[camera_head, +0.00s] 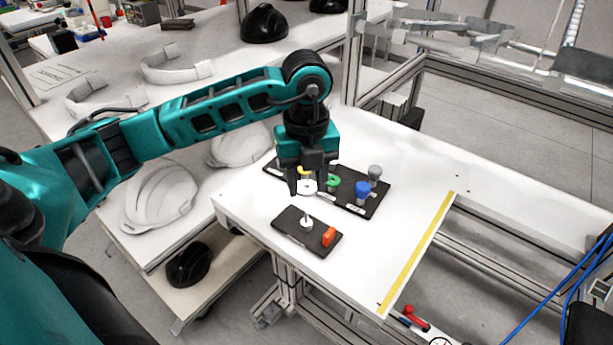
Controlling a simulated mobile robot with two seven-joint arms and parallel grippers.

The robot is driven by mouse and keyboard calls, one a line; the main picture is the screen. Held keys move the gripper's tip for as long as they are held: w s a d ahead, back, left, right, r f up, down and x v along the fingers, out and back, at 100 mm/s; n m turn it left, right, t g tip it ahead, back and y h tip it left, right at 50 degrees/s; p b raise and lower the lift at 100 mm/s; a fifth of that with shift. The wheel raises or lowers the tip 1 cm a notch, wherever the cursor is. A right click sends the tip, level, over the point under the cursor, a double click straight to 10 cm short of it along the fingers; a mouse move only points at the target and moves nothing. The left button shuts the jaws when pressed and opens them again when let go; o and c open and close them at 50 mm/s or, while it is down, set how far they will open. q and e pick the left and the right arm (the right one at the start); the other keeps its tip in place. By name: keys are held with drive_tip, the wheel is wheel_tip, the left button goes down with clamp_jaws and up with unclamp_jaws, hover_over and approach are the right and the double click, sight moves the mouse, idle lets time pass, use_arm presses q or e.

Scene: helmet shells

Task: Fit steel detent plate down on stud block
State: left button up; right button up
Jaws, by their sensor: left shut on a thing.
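My left gripper (308,187) reaches down over the table and is shut on a small pale round plate with a dark centre, which looks like the steel detent plate (307,187). The plate is held above the table, behind the stud block. The stud block (290,222) is a flat dark base near the table's front left edge. A whitish upright stud (306,222) stands near its middle and an orange piece (329,237) at its right end. The plate and the stud are apart. My right gripper is not in view.
A black tray (352,203) behind the block carries yellow, green (333,181), blue (362,189) and grey (375,173) pieces; my gripper partly hides it. White helmet shells (160,197) lie on the left bench. The table right of the tray, towards the yellow strip (420,250), is clear.

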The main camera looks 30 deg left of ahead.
sight(307, 213)
use_arm(q)
drive_tip(key=shift+f+b, duration=1.85)
drive_tip(key=shift+f, duration=0.8)
drive_tip(key=shift+f, duration=0.15)
drive_tip(key=shift+f+b, duration=0.35)
drive_tip(key=shift+f+b, duration=1.15)
drive_tip(key=shift+f, duration=0.4)
drive_tip(key=o, duration=1.1)
drive_tip(key=shift+o, duration=0.2)
drive_tip(key=shift+r, duration=0.25)
wheel_tip(307, 213, up, 6)
drive_tip(key=shift+f+p, duration=0.2)
drive_tip(key=shift+p, duration=0.15)
wheel_tip(307, 213, up, 7)
drive_tip(key=shift+p, duration=0.4)
